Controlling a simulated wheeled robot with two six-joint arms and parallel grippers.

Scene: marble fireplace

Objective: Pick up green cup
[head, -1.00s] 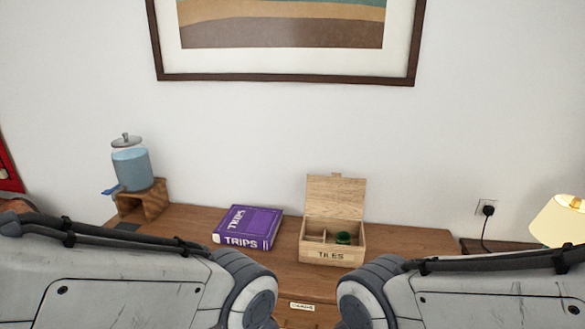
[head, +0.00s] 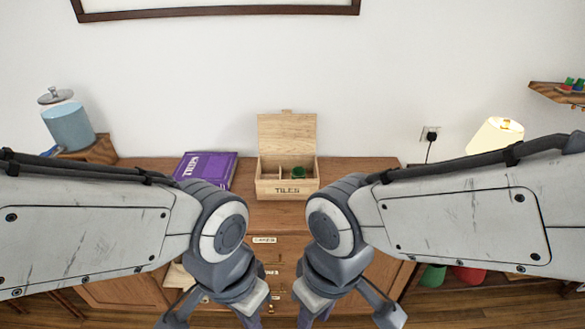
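A small round green item (head: 299,172) sits in the right part of an open wooden box marked TILES (head: 288,190) on the dresser. Another green object, shaped like a cup, (head: 432,276) is low at the right, beside a red one, partly hidden by my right arm. I cannot tell for sure which is the green cup. My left gripper (head: 213,316) and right gripper (head: 346,316) hang at the bottom edge, in front of the dresser. Their fingers are spread with nothing visible between them; the tips are cut off by the frame.
A purple book (head: 207,168) lies left of the box. A blue drink dispenser (head: 69,126) stands on a wooden stand at the far left. A lit lamp (head: 495,138) is at the right, below a wall shelf (head: 556,95) with small red and green items. Dresser top right of the box is clear.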

